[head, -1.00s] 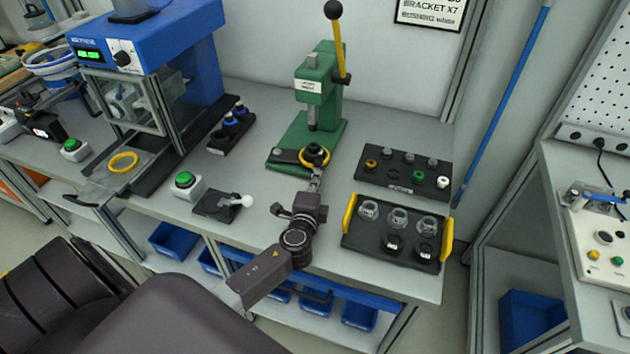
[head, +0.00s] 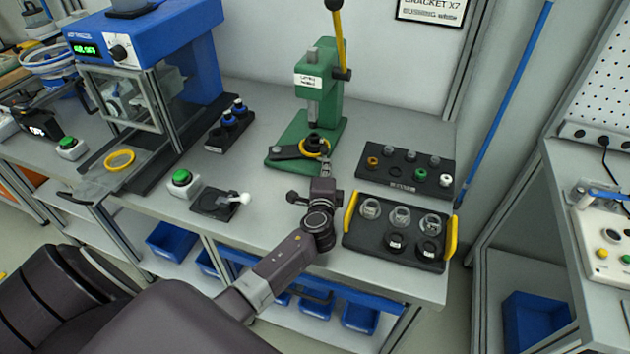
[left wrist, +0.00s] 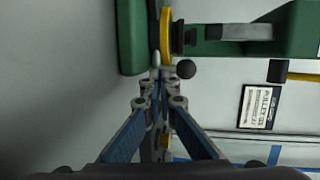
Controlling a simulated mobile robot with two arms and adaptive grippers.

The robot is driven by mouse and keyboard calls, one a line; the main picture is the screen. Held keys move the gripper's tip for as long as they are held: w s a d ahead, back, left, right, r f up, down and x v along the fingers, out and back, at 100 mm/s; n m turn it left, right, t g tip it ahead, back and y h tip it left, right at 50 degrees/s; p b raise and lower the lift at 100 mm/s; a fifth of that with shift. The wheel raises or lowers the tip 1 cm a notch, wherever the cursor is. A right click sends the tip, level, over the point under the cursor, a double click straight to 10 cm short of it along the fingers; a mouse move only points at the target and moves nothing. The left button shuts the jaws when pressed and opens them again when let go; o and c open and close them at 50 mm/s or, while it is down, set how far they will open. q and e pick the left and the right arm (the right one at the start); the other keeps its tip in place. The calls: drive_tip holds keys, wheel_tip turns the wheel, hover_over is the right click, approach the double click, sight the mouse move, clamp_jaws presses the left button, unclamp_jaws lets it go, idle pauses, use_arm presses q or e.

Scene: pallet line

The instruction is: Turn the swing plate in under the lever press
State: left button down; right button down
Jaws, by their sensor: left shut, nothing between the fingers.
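The green lever press (head: 327,95) stands at the back of the bench with its yellow lever (head: 340,45) upright. The black swing plate (head: 287,152) lies over its base and carries a yellow ring (head: 326,151) around a dark part, close below the ram. I cannot tell whether it is exactly in line. My left gripper (head: 326,160) is shut and empty, its tips at the front right of the ring. In the left wrist view the closed fingertips (left wrist: 158,76) are close to the ring (left wrist: 165,35) and a small black knob (left wrist: 186,69); contact is unclear.
A black tray with yellow handles (head: 350,214) and a black part rack (head: 374,180) stand right of my left arm. A green button box (head: 183,184) and a white-knobbed device (head: 215,203) are to the left. The wall is close behind the press.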

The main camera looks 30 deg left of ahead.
use_arm(q)
drive_tip(key=shift+w+a+b, duration=0.15)
drive_tip(key=shift+w+b, duration=0.2)
drive_tip(key=shift+w, duration=0.35)
drive_tip(key=shift+w+a+b, duration=0.1)
drive_tip(key=shift+w+b, duration=0.25)
drive_tip(key=shift+w, duration=0.35)
